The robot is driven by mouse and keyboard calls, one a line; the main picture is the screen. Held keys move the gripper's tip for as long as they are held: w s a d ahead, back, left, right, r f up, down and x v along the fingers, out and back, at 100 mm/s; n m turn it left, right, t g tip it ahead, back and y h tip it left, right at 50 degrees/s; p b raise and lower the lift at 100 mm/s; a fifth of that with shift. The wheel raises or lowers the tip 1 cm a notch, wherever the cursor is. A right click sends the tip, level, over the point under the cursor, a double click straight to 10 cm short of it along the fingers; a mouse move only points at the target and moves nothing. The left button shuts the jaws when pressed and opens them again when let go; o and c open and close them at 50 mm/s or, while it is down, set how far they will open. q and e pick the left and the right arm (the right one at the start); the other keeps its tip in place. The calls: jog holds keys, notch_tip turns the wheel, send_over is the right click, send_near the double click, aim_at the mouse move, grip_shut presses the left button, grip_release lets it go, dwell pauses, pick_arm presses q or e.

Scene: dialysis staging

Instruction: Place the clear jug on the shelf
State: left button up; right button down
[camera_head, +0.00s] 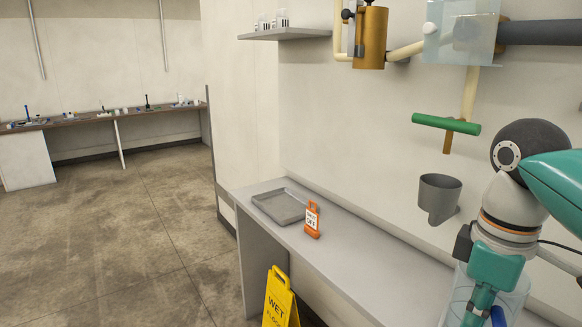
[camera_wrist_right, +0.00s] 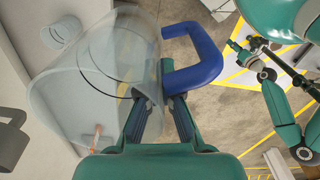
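The clear jug (camera_head: 515,292) is see-through, with a blue handle (camera_wrist_right: 205,55). It is at the bottom right of the head view and fills the left of the right wrist view (camera_wrist_right: 75,85). My right gripper (camera_head: 482,312) reaches down to it. In the right wrist view its fingers (camera_wrist_right: 161,90) close in at the handle's attachment on the jug; the exact contact is hard to see. A grey shelf (camera_head: 290,35) is high on the wall, with small white containers on its left part. My left gripper (camera_wrist_right: 243,45) shows small in the right wrist view, away from the jug.
A grey cup-like holder (camera_head: 438,195), a green bar (camera_head: 446,124) and pipes jut from the wall. A yellow wet-floor sign (camera_head: 280,300) stands before the counter.

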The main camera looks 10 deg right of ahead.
jog(key=w+a+f+m, duration=0.25)
jog(key=w+f, duration=0.25)
jog(key=f, duration=0.6)
jog(key=w+a+f+m, duration=0.2)
jog(key=w+a+f, duration=0.25)
jog(key=f, duration=0.55)
jog(key=w+a+f+m, duration=0.25)
jog(key=w+f, duration=0.35)
jog(key=f, duration=0.5)
jog(key=shift+m, duration=0.5)
jog(key=s+f, duration=0.1)
jog(key=f, duration=0.1)
jog(key=s+f, duration=0.2)
jog(key=shift+s+d+f, duration=0.1)
jog(key=shift+s+f, duration=0.05)
jog(key=shift+s, duration=0.15)
jog(key=shift+d, duration=0.1)
